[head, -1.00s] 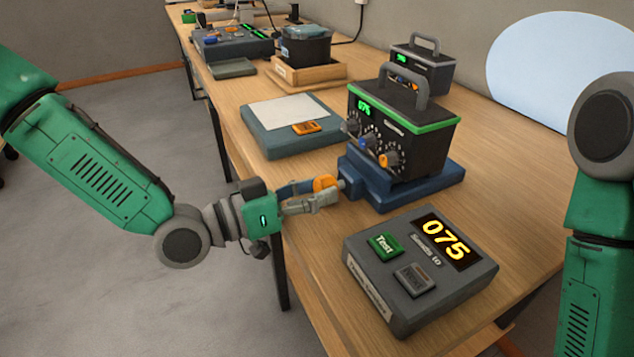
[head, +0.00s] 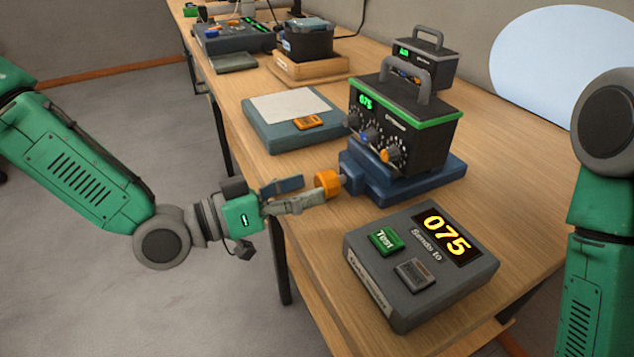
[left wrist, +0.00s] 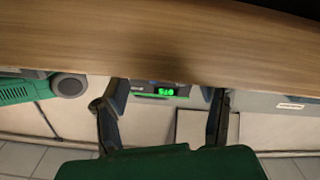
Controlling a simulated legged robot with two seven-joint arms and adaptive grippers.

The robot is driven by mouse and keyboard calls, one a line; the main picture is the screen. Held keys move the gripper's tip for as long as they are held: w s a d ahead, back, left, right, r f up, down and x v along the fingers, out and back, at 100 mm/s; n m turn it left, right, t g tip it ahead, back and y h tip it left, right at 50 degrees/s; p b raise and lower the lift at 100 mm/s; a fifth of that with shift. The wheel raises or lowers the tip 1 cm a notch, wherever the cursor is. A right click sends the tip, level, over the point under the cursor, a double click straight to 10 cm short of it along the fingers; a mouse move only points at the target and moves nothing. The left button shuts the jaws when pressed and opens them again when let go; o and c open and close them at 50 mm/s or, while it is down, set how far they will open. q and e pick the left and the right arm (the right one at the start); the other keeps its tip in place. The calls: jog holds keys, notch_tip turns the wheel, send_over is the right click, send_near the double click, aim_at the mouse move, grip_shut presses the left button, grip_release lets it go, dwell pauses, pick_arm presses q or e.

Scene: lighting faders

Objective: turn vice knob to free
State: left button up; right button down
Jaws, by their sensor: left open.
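The orange vice knob (head: 327,184) is at the near left end of the blue vice (head: 445,179), at the table's left edge. A black box with a green rim (head: 428,128) and a display reading 075 stands in the vice. My left gripper (head: 309,190) is open just left of the knob. Its lower finger reaches the knob's lower edge in the picture; I cannot tell whether it touches. In the left wrist view the two fingers of my left gripper (left wrist: 167,95) are spread apart, with the box's green display between them; the knob is not discernible there. My right gripper is out of view.
A grey console (head: 404,318) with a green Test button (head: 386,241) and a 075 readout stands right of the knob, near the front. The floor left of the table is clear.

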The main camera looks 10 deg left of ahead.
pick_arm(q)
jog(key=v, duration=0.9)
jog(key=shift+a, duration=0.1)
